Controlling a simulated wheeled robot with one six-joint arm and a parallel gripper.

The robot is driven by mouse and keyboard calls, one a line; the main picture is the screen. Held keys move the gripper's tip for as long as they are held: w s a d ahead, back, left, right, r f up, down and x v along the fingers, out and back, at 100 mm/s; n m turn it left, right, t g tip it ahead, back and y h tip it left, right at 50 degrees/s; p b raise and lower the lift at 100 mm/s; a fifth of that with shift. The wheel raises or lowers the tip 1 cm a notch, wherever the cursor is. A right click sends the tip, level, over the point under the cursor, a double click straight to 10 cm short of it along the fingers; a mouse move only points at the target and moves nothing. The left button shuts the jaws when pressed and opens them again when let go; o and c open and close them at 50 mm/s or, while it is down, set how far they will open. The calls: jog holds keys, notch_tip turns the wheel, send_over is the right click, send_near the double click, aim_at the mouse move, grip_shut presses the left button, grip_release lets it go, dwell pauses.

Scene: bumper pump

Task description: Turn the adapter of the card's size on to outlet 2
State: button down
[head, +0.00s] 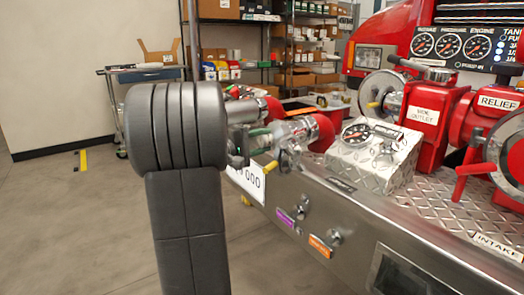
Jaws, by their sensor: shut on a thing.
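My gripper (243,148) is at the front left of the bumper, partly hidden behind my own dark arm. It is shut on what looks like a chrome adapter with a green band (258,138). This adapter lies against a chrome fitting (289,134) with a red body (320,131) behind it; I cannot tell how far it is seated. Another red and chrome fitting (268,106) shows behind. No outlet number is readable here. A white card (246,183) ending in "000" hangs on the bumper front, its left part hidden by my arm.
A diamond-plate box with a gauge (372,150) stands to the right. Further right are a red side outlet (424,112) and a red relief valve (497,110). Purple (285,217) and orange (319,246) tags sit by bumper knobs.

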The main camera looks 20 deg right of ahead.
jog(key=shift+w+a+m+b, duration=0.15)
jog(key=shift+m+b, duration=0.25)
jog(key=shift+b, duration=0.4)
jog(key=shift+r, duration=0.3)
jog(key=shift+f+m, duration=0.1)
jog(key=shift+m, duration=1.9)
jog(key=shift+r, duration=0.2)
jog(key=c, duration=0.8)
grip_release()
jog(key=shift+a, duration=0.1)
jog(key=shift+f, duration=0.2)
jog(key=o, duration=0.4)
jog(key=shift+f, duration=0.1)
